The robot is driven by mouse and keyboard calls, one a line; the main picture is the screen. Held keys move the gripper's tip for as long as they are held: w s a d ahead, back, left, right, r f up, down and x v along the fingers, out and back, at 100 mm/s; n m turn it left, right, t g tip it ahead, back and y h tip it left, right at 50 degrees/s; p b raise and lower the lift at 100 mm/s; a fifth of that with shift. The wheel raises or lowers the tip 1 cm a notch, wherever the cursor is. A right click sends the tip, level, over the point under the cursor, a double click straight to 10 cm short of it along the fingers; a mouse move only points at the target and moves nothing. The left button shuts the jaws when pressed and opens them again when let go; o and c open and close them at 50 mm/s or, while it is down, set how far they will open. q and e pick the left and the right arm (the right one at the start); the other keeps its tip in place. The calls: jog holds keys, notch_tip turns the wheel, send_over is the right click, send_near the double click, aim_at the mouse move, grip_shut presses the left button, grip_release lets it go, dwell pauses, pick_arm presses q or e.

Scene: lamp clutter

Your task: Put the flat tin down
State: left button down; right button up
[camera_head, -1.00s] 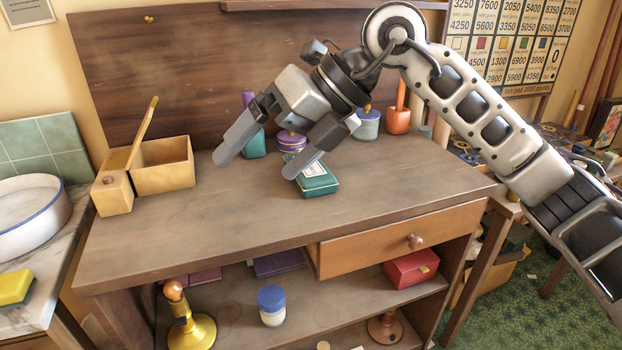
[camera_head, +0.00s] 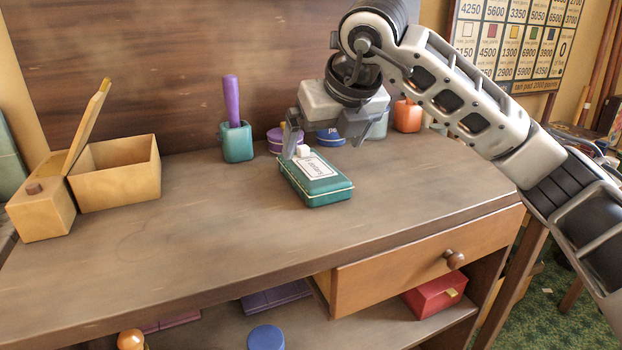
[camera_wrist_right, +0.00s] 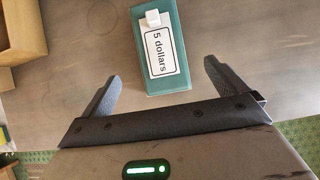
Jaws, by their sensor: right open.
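The flat tin (camera_head: 320,189) is teal-green with a white label and lies flat on the wooden desk top (camera_head: 215,225). A small white block sits on its lid near the label. It also shows in the wrist view (camera_wrist_right: 176,76), where the label reads "5 dollars". My right gripper (camera_head: 325,148) is open and empty, just behind the tin in the head view. In the wrist view its two fingers (camera_wrist_right: 160,72) are spread wide, with the tin's near end between and beyond them and a gap on each side. My left gripper is not in view.
A teal pot with a purple handle (camera_head: 236,140), a purple round tin (camera_head: 277,139) and an orange item (camera_head: 407,116) stand along the back. An open yellow wooden box (camera_head: 118,173) is at the left. A drawer (camera_head: 410,260) sticks out below. The desk front is clear.

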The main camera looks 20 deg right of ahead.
aim_at(314, 166)
jog(key=b+x, duration=0.1)
jog(key=x, duration=0.8)
jog(key=shift+r, duration=0.1)
jog(key=c, duration=1.1)
jog(key=shift+c, duration=0.7)
jog(key=shift+r, duration=0.1)
